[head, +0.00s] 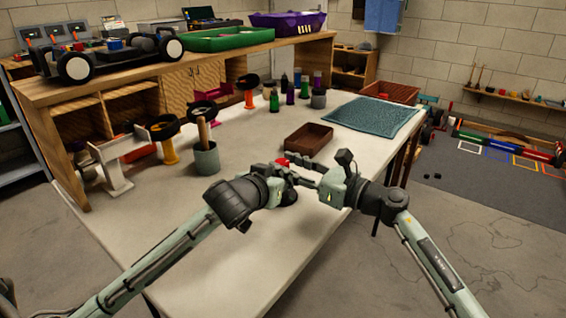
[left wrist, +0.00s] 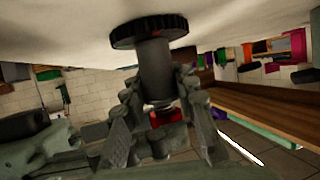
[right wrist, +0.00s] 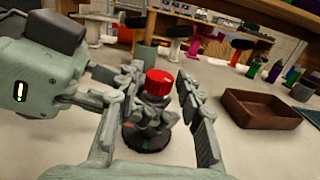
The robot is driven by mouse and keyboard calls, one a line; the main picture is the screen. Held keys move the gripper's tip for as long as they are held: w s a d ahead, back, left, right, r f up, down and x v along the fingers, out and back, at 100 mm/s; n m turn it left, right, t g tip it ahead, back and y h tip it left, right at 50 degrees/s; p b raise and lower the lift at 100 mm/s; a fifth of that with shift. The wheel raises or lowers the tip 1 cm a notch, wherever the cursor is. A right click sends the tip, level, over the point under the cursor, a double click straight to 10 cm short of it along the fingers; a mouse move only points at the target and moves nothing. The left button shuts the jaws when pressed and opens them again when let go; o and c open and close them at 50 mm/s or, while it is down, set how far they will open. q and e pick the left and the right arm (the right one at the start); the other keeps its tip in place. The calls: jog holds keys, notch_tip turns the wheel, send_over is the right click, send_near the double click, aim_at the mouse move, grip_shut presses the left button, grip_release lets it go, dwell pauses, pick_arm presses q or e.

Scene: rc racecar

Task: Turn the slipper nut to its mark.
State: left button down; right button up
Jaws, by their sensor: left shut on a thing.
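A red slipper nut (right wrist: 158,83) tops an upright grey post (left wrist: 154,68) with a black ridged base (left wrist: 148,30) on the table. The left wrist view is upside down, with the red nut (left wrist: 166,117) low in it. In the head view only a bit of red (head: 283,162) shows behind the grippers. My left gripper (left wrist: 159,82) is shut on the post, below the nut. My right gripper (right wrist: 160,80) is open, with one finger on each side of the nut and small gaps. A mark on the nut is too small to make out.
A brown tray (head: 309,138) stands just behind the grippers. A grey-green cup (head: 206,158) with a wooden handle is to the left, and a teal mat (head: 372,116) lies at the back right. The table's front (head: 225,250) is clear.

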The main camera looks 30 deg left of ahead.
jog(key=shift+w+a, duration=0.1)
jog(key=shift+a, duration=0.65)
jog(key=shift+c, duration=0.6)
grip_shut()
jog(key=shift+f+m+t, duration=0.1)
jog(key=shift+m+t, duration=0.3)
jog(key=shift+t, duration=0.1)
jog(key=shift+m+t+h, duration=0.3)
jog(key=shift+m+t, duration=0.1)
jog(key=shift+t, duration=0.3)
jog(key=shift+o, duration=0.6)
grip_release()
